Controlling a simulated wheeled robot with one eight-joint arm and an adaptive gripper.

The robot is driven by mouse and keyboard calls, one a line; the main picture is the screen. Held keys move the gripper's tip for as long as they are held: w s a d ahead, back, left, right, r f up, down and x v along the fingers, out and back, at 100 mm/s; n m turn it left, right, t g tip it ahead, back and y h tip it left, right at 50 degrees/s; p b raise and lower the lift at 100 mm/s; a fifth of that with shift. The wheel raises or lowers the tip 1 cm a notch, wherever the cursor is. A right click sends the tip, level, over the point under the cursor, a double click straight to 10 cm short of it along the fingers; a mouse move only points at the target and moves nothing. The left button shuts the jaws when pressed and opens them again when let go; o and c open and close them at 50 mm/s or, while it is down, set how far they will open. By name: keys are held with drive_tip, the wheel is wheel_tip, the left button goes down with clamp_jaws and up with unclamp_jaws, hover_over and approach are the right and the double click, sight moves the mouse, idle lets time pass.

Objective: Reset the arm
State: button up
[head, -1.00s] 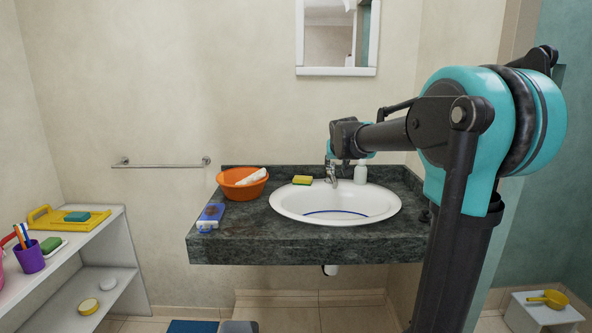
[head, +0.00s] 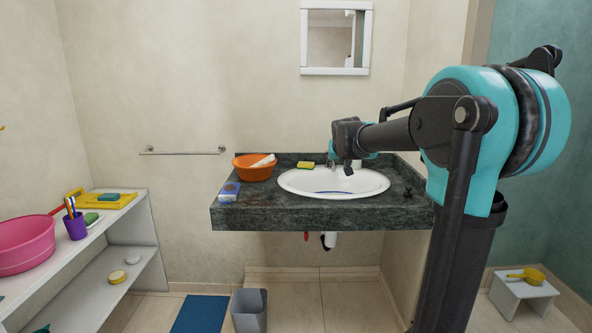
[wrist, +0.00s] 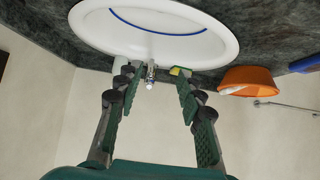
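My arm reaches from the right of the head view toward the sink, with its dark forearm nearly level. My gripper (wrist: 160,86) shows in the wrist view with its two green-padded fingers spread apart and nothing between them. The chrome tap (wrist: 151,74) shows beyond the fingers, in the gap. In the head view the gripper end hangs in front of the white sink's (head: 300,186) back edge and is small and partly hidden by the wrist.
The dark counter (head: 270,216) holds an orange bowl (head: 250,172), a yellow sponge (head: 306,165) and a blue box (head: 229,191). White shelves (head: 150,245) stand left, with a pink basin (head: 25,245). A grey bin (head: 249,312) and blue mat (head: 200,315) lie on the floor. A stool (head: 523,296) stands right.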

drive_tip(key=s+d+f+g, duration=0.1)
drive_tip(key=s+f+g, duration=0.1)
drive_tip(key=s+f, duration=0.7)
drive_tip(key=s+d+f+g, duration=0.1)
drive_tip(key=s+f+g, duration=0.1)
drive_tip(key=s+f, duration=0.8)
drive_tip(key=s+d+f+g, duration=0.1)
drive_tip(key=s+d+f, duration=0.1)
drive_tip(key=s+f, duration=0.8)
drive_tip(key=s, duration=0.9)
drive_tip(key=shift+s+f+n+g+y, duration=0.2)
drive_tip(key=shift+n+g+y, duration=0.1)
drive_tip(key=shift+n+g, duration=0.1)
